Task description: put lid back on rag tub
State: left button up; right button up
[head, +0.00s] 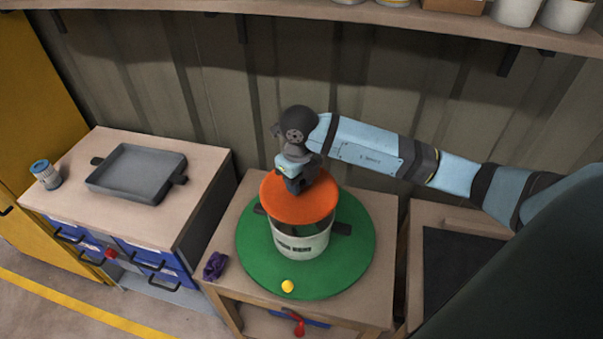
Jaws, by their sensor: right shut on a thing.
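The rag tub (300,243) is a white tub with dark print on its front and dark handles at its sides. It stands on a round green mat (350,268) on a small wooden table. The orange lid (290,212) is over the tub's top, slightly tilted in the picture; I cannot tell whether it touches the rim all round. My right gripper (296,183) is above the lid and shut on it; its fingertips are partly hidden by the gripper body. My left gripper is not in view.
A purple rag (215,266) and a yellow ball (287,286) lie near the tub. A shelf (400,15) runs along the wall above.

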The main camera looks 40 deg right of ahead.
jog(key=shift+s+d+m, duration=0.2)
jog(key=shift+m, duration=0.6)
jog(key=shift+f+b, duration=0.6)
jog(key=shift+f, duration=0.3)
pick_arm(q)
jog(key=b, duration=0.1)
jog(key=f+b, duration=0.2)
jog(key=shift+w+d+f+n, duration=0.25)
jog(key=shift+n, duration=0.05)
pick_arm(e)
notch_tip(320, 180, down, 4)
jog(key=shift+f, duration=0.25)
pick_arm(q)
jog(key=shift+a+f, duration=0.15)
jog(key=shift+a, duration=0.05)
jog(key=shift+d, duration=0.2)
